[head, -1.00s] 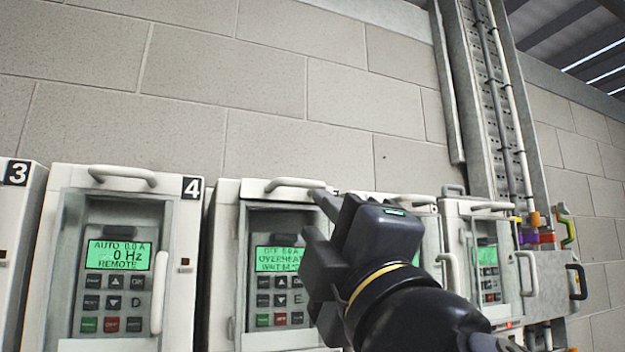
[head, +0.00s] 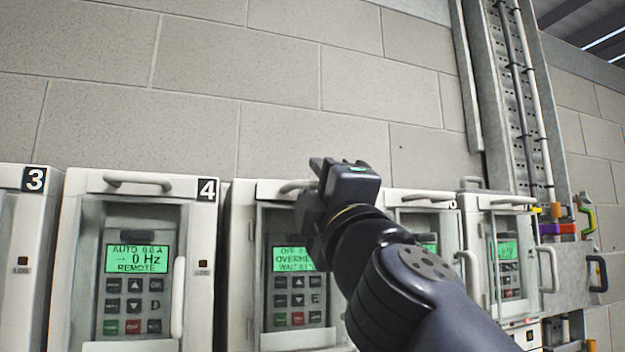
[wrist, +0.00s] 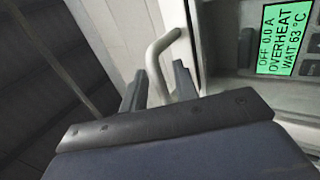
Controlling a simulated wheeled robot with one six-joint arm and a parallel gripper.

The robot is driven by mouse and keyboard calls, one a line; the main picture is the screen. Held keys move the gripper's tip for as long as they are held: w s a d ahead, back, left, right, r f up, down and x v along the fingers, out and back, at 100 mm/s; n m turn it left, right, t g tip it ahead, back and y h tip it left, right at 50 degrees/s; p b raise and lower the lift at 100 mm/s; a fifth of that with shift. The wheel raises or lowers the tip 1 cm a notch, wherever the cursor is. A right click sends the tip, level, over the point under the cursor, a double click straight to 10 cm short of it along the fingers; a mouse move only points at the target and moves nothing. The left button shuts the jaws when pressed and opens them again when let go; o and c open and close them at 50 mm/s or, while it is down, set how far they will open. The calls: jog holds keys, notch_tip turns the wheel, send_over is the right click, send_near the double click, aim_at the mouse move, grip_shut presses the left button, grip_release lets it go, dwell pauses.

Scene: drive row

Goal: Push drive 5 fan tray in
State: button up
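Drive 5 is the white unit right of drive 4, with a green screen (head: 293,259) that reads OVERHEAT; its number is hidden behind my gripper. Its top section, which looks like the fan tray, has a curved white handle (head: 297,186), also seen in the wrist view (wrist: 158,50). My gripper (head: 318,186) is at the right end of this handle. In the wrist view its two fingers (wrist: 159,88) stand apart, with part of the handle between them. I cannot tell whether they touch it. How far the tray sticks out is unclear.
Drive 4 (head: 133,183) stands close on the left, with drive 3 (head: 20,270) beyond it. More drives (head: 490,203) with handles stand on the right, partly behind my arm. A block wall (head: 300,100) is behind; a cable tray (head: 520,100) rises at right.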

jog(key=shift+c, duration=0.2)
grip_shut()
dwell(0.4)
